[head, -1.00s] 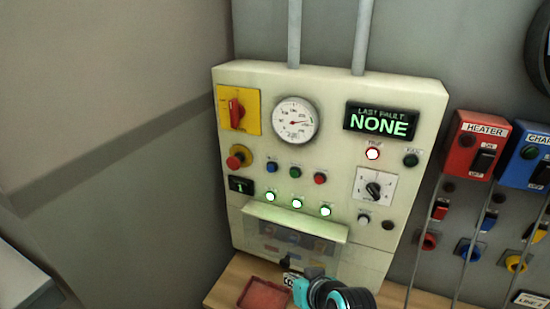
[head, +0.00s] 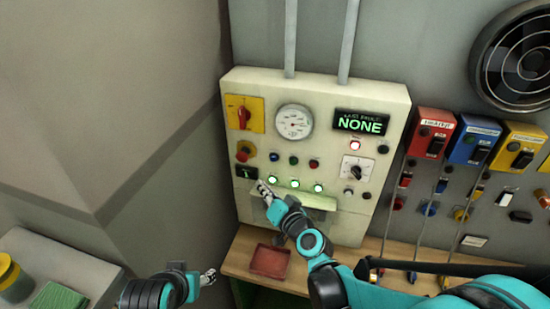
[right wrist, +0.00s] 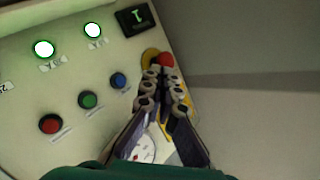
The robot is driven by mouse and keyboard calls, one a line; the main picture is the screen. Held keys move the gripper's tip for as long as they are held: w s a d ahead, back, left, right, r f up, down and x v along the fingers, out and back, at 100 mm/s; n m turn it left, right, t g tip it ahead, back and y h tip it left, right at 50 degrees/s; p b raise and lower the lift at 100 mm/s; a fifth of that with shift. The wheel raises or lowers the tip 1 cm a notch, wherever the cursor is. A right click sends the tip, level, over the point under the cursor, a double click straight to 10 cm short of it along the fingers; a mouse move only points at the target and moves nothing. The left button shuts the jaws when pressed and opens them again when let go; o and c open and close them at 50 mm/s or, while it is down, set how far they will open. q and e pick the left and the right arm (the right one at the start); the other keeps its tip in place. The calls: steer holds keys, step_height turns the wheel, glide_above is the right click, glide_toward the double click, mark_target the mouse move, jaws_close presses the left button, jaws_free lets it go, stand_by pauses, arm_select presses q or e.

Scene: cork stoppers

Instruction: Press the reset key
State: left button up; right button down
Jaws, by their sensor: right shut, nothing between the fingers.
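The cream control panel (head: 352,222) stands against the wall. It has a row of blue (head: 274,157), green (head: 293,160) and red (head: 314,164) push buttons; the labels are too small to read, so I cannot tell which is the reset key. In the right wrist view the blue button (right wrist: 118,80) lies left of the fingers. My right gripper (head: 264,188) is shut and empty, in front of the panel's left part, below the small dark display. Contact with the panel cannot be told. My left gripper (head: 210,276) is low at the left, away from the panel; its jaw state is unclear.
A red mushroom button (head: 243,155) on yellow sits close by; it also shows beyond the fingertips in the right wrist view (right wrist: 165,60). The fault display (head: 360,122) reads NONE. A red tray (head: 270,262) lies on the wooden bench. Switch boxes (head: 432,135) hang at right.

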mark_target(273, 159)
steer(key=shift+w, duration=0.15)
steer(key=shift+w+d, duration=0.45)
steer(key=shift+w, duration=0.9)
steer(key=shift+w+d, duration=0.45)
steer(key=shift+w, duration=0.9)
steer(key=shift+w+d, duration=0.45)
steer(key=shift+w, duration=0.9)
steer(key=shift+w+b, duration=0.15)
steer(key=shift+b, duration=0.15)
steer(key=shift+w+d, duration=0.1)
steer(key=shift+w, duration=0.2)
steer(key=shift+w+d, duration=0.15)
steer(key=shift+w, duration=0.25)
steer(key=shift+s, duration=0.1)
steer(key=shift+s+a+b, duration=0.25)
steer(key=shift+s+b, duration=0.05)
steer(key=shift+s, duration=0.45)
